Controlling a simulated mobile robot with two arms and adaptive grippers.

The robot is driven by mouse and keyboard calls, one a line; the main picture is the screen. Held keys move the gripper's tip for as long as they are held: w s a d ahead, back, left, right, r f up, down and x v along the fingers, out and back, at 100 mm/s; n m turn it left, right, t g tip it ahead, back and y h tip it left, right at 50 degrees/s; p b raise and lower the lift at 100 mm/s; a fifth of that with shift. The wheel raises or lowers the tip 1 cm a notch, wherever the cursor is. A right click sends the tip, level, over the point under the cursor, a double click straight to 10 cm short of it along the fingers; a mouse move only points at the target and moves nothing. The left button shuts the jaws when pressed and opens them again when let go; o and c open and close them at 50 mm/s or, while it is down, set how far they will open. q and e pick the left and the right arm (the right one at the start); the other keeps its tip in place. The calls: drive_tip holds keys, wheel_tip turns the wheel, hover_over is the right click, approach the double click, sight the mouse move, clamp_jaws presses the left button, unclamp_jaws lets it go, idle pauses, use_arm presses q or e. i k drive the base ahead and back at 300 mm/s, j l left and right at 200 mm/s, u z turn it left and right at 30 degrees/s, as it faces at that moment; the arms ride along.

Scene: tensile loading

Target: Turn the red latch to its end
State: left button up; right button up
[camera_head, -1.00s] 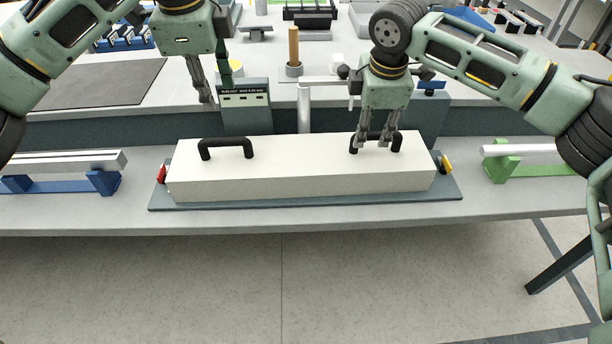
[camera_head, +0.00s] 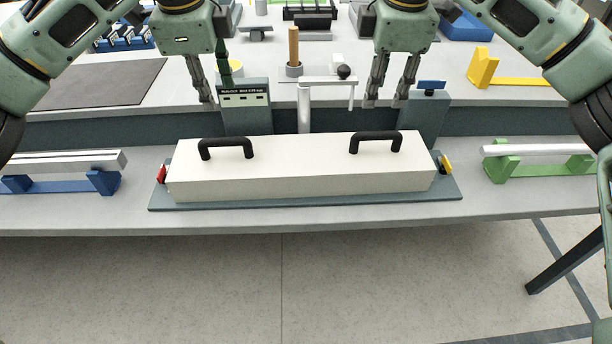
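The red latch (camera_head: 161,174) is a small red piece at the left end of the long white box (camera_head: 300,183). A yellow latch (camera_head: 447,164) sits at the right end. The box has two black handles on top, a left handle (camera_head: 227,148) and a right handle (camera_head: 376,142). My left gripper (camera_head: 215,95) hangs empty behind and above the left handle, fingers apart, well away from the red latch. My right gripper (camera_head: 386,101) is open and empty, above and behind the right handle, touching nothing.
The box rests on a dark base plate (camera_head: 300,203) on the bench. A display unit (camera_head: 245,103) and a grey post with an arm (camera_head: 304,105) stand behind it. A blue stand (camera_head: 60,186) with a bar is at left, a green stand (camera_head: 500,169) with a rod at right.

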sight(162, 175)
drive_tip(key=k, duration=1)
